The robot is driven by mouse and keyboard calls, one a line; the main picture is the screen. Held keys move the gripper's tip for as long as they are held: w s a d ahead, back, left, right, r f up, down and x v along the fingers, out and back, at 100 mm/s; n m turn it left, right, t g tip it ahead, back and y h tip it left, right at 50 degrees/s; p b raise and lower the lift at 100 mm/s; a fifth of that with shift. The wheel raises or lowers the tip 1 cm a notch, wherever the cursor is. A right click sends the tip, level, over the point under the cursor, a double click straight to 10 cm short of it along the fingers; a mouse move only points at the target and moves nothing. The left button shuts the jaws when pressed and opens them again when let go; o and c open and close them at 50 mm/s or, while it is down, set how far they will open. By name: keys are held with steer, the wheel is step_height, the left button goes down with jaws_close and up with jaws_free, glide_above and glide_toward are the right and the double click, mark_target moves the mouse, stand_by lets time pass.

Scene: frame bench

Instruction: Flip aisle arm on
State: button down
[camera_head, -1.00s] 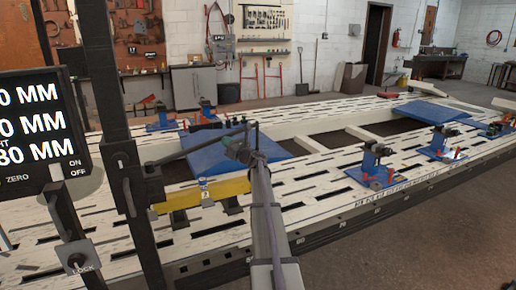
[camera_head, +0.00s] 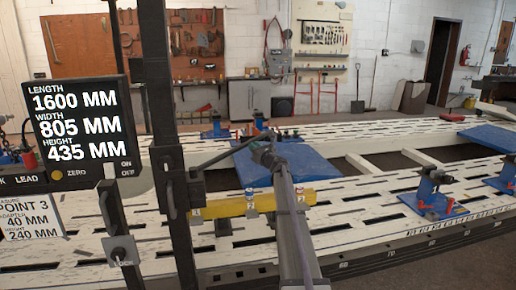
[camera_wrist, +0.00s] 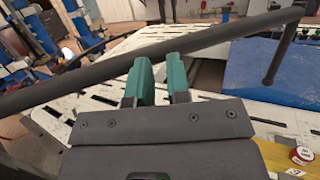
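A black readout panel (camera_head: 83,120) stands at the left in the head view, showing 1600, 805 and 435 MM. Beside its lower right corner are the words ON and OFF with a small switch (camera_head: 108,172). A dark upright post (camera_head: 160,110) stands right of the panel, with a thin dark arm (camera_head: 225,156) reaching right from it. My gripper (camera_head: 263,147) is by the far end of that arm, well right of the panel. In the wrist view its teal fingers (camera_wrist: 159,82) are apart with nothing visible between them. A dark rod (camera_wrist: 75,78) crosses at the fingertips; contact is unclear.
A slotted white bench (camera_head: 360,205) fills the middle. A blue plate (camera_head: 310,165), a yellow bar (camera_head: 265,203) and blue clamps (camera_head: 430,195) are on it. A LOCK lever (camera_head: 122,250) and a POINT 3 card (camera_head: 30,215) are at lower left. Open floor lies at lower right.

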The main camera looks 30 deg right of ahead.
steer(key=s+d+f+b, duration=0.2)
steer(key=s+d, duration=0.4)
steer(key=s, duration=0.5)
steer(key=shift+s+f+b, duration=0.35)
steer(key=shift+s+f, duration=0.05)
steer(key=shift+f, duration=0.25)
steer(key=shift+d, duration=0.1)
